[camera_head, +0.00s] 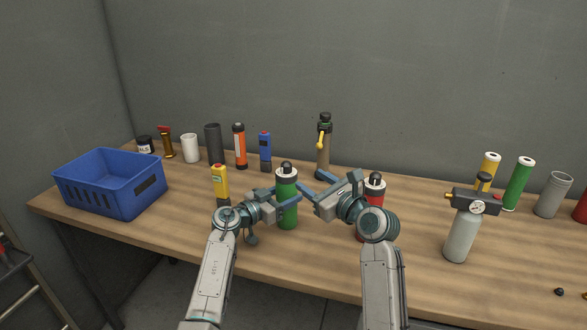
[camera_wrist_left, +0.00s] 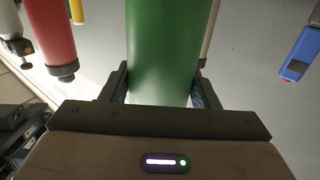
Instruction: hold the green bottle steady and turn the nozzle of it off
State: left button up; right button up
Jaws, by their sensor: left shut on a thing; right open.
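The green bottle (camera_head: 287,212) stands upright near the front middle of the wooden table, with a white collar and a dark nozzle (camera_head: 286,168) on top. My left gripper (camera_head: 286,201) is shut on the bottle's body from the left. In the left wrist view the green body (camera_wrist_left: 163,50) fills the space between the fingers (camera_wrist_left: 163,92). My right gripper (camera_head: 309,198) is open, just right of the bottle, its fingers pointing toward it and apart from the nozzle. The nozzle is outside the left wrist view.
A red bottle (camera_head: 375,192) stands behind my right wrist. A brown bottle with a yellow lever (camera_head: 323,150) is behind. A blue crate (camera_head: 110,182) is at left, a yellow tool (camera_head: 220,181) left of the green bottle, a grey gauge canister (camera_head: 461,235) at right. Table between red bottle and canister is clear.

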aim_at(286, 167)
jog(key=w+a+n, duration=0.2)
jog(key=w+n, duration=0.1)
jog(key=n, duration=0.8)
jog(key=w+a+n, duration=0.3)
jog(key=w+n, duration=0.1)
jog(key=n, duration=0.7)
jog(key=w+a+n, duration=0.2)
jog(key=w+n, duration=0.2)
jog(key=n, duration=0.7)
jog(key=shift+a+n, duration=0.4)
jog(key=shift+c, duration=0.2)
